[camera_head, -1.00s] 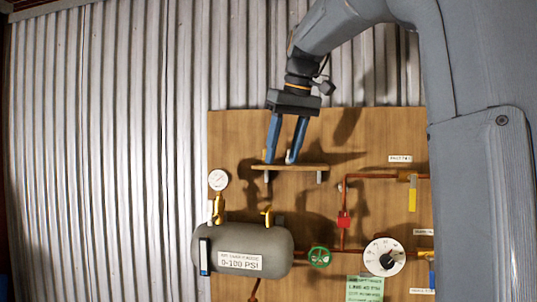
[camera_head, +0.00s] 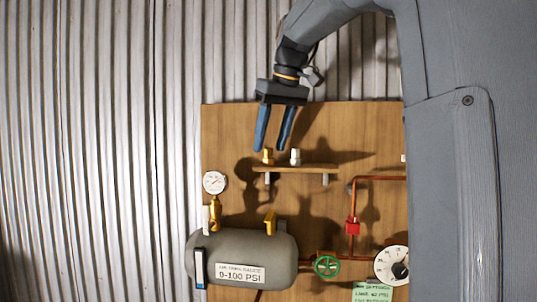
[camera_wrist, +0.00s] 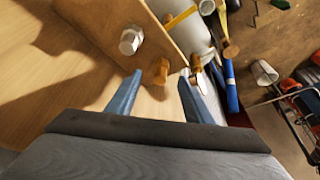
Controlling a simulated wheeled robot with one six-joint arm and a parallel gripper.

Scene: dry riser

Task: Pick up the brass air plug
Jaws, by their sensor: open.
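The brass air plug (camera_head: 268,157) stands upright at the left end of a small wooden shelf (camera_head: 312,169). A silver plug (camera_head: 295,157) stands to its right. My gripper (camera_head: 268,149) is open and empty, pointing down, with its blue fingertips just above the brass plug. The silver hex-topped plug (camera_wrist: 131,40) lies beyond, outside the fingers. I cannot tell whether a finger touches the brass plug.
The shelf is fixed to a wooden panel (camera_head: 225,135). Below it are a grey tank (camera_head: 275,247), a pressure gauge (camera_head: 214,182) on a brass stem, red piping (camera_head: 375,178), a green valve wheel (camera_head: 326,265) and a white dial (camera_head: 392,265). Corrugated metal (camera_head: 100,150) fills the left.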

